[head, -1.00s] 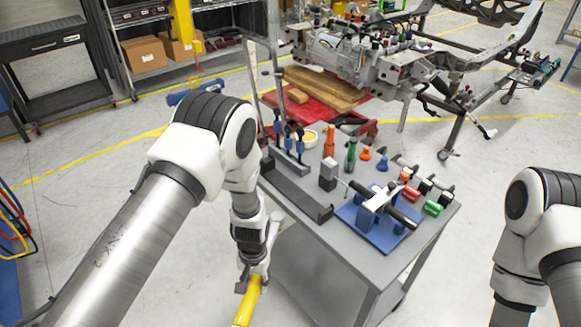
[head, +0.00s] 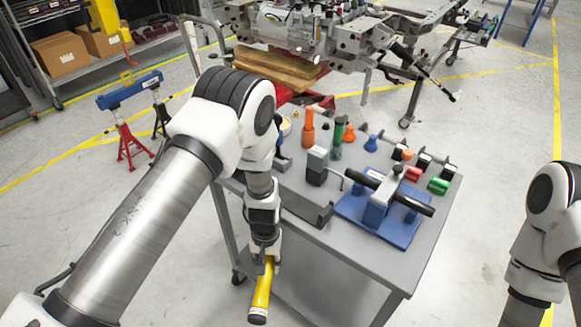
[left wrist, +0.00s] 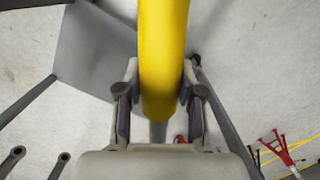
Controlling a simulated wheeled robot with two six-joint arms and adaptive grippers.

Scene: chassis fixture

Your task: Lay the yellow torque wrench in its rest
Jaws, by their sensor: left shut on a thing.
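The yellow torque wrench (head: 262,292) hangs below my left gripper (head: 266,264), off the front left side of the grey cart. Its dark lower end shows in the head view. In the left wrist view the yellow handle (left wrist: 163,55) lies between the two fingers of my left gripper (left wrist: 158,95), which is shut on it. A dark grey angled rail (head: 306,208) runs along the cart's front edge, partly hidden by my left arm; I cannot tell whether it is the wrench's rest. My right arm is at the right edge; its gripper is out of view.
The grey cart top (head: 352,247) carries a blue stand (head: 382,215) with a black-handled tool, an orange bottle (head: 308,128), a green bottle (head: 338,132) and several coloured parts. A chassis frame (head: 300,32) stands behind. Open floor lies left of the cart.

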